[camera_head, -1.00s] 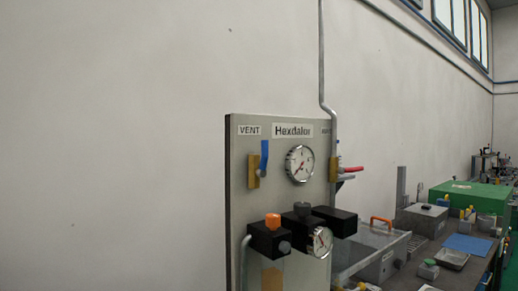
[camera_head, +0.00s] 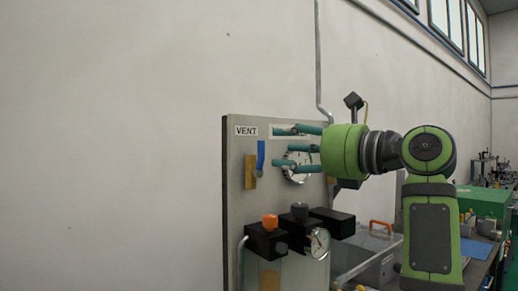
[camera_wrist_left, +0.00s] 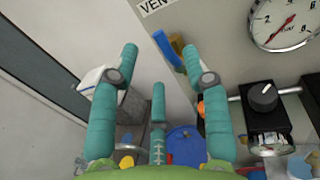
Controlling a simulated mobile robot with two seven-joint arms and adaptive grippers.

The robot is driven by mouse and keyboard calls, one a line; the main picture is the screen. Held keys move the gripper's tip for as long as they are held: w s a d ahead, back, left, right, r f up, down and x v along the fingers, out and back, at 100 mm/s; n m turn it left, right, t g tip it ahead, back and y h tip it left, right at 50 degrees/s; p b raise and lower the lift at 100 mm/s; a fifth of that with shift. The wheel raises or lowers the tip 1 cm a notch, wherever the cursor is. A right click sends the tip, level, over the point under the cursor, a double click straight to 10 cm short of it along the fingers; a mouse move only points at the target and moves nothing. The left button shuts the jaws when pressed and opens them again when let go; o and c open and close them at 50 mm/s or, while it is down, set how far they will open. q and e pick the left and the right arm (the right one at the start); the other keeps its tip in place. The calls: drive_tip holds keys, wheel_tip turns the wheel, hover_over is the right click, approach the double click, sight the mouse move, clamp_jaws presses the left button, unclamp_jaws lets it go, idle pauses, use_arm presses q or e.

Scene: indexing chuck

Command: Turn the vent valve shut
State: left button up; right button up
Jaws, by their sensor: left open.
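The vent valve has a blue lever handle (camera_head: 261,155) standing upright on a brass body (camera_head: 250,172), under the VENT label on the grey panel. In the left wrist view the blue handle (camera_wrist_left: 167,50) shows between the fingertips, close to the right finger, with brass behind it. My left gripper (camera_head: 279,149) has its teal fingers spread and empty, pointing left, just right of the handle in the head view. I cannot tell whether a finger touches the handle. The left gripper also fills the left wrist view (camera_wrist_left: 159,62). My right gripper is not seen.
A round gauge (camera_head: 298,179) is partly hidden behind my fingers. A bench with a green case (camera_head: 488,204) stands at right. The wall left of the panel is clear.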

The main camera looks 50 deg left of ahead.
sight(262, 147)
use_arm(q)
drive_tip(key=a, duration=0.2)
drive_tip(key=a+p, duration=0.1)
drive_tip(key=a, duration=0.1)
drive_tip(key=s+a+p, duration=0.1)
drive_tip(key=a, duration=0.2)
